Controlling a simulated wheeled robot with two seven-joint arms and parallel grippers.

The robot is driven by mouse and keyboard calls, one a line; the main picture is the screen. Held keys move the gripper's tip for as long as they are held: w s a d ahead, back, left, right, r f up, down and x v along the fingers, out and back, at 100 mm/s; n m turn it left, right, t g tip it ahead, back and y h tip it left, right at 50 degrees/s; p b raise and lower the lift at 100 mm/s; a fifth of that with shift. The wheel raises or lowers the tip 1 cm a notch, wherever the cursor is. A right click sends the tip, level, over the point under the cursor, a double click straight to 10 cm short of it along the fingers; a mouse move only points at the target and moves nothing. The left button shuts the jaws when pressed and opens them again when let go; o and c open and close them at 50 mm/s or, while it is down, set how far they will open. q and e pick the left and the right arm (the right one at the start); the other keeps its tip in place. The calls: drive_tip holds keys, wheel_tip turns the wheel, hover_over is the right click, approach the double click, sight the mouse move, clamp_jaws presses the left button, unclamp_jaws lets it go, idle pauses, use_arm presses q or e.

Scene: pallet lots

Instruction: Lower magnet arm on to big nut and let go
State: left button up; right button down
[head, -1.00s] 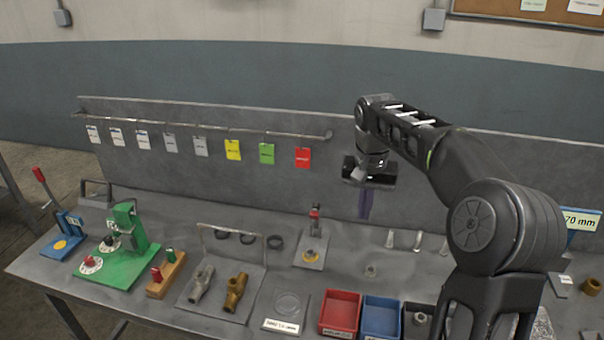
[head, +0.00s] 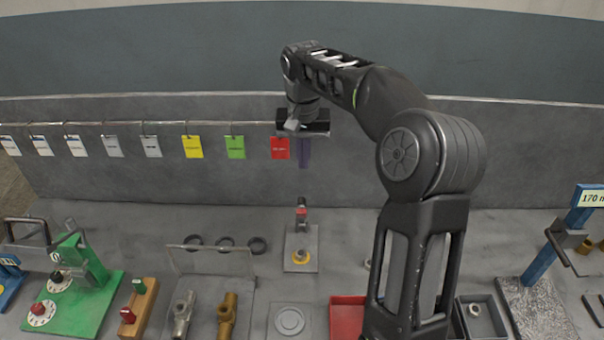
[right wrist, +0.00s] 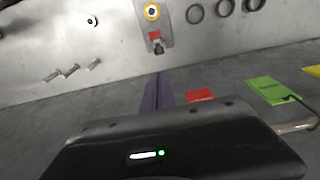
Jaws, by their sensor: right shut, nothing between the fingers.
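The magnet arm (head: 301,216) has a red part near its top and stands raised at the back of a small grey plate (head: 291,268). A yellow ring-shaped piece, perhaps the big nut (head: 300,258), lies on that plate in front of it; its shape is too small to be sure. My right gripper (head: 305,164) is shut and empty, above and behind the magnet arm and apart from it. In the right wrist view its purple fingers (right wrist: 157,92) point toward the magnet arm (right wrist: 155,38) and the yellow ring (right wrist: 151,11). My left gripper is out of view.
A rail of coloured tags, including a red tag (head: 280,148), runs along the back panel close to my right gripper. Dark rings (head: 225,244) lie left of the plate. A red bin (head: 347,315) stands in front, partly hidden by my arm.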

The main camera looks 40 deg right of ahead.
sight(302, 213)
wheel_tip(302, 213, down, 10)
drive_tip(key=p, duration=0.1)
drive_tip(key=shift+w+d+r, duration=0.2)
drive_tip(key=shift+w+d, duration=0.1)
drive_tip(key=shift+d, duration=0.05)
